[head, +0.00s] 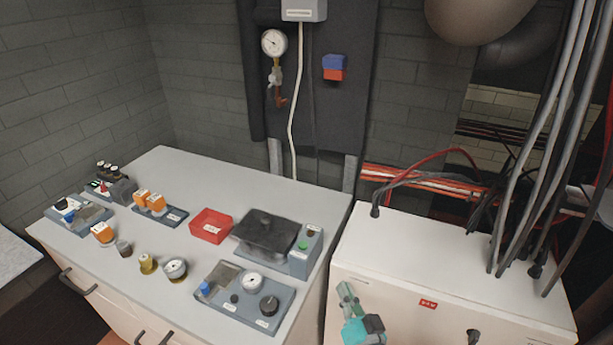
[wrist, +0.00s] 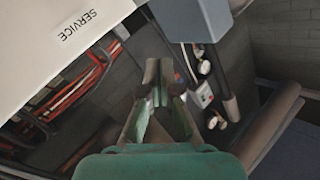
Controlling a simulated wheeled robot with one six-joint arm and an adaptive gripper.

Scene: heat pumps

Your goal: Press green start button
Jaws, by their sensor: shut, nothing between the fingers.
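The green start button (head: 303,244) is a small round button on the grey-blue box at the right side of a unit with a black plate (head: 265,233). The unit stands near the right edge of the white bench. My gripper (head: 346,291) is in front of the white cabinet, right of and lower in the picture than the button, and clearly apart from it. In the wrist view my gripper (wrist: 160,66) is shut and empty. I cannot make out the green button in the wrist view.
The white bench (head: 180,190) also holds a red tray (head: 211,225), a grey panel with a black knob (head: 248,295) and several small fittings. The white cabinet (head: 450,270) stands at right, with cables (head: 540,140) hanging over it. A gauge (head: 274,42) is on the back wall.

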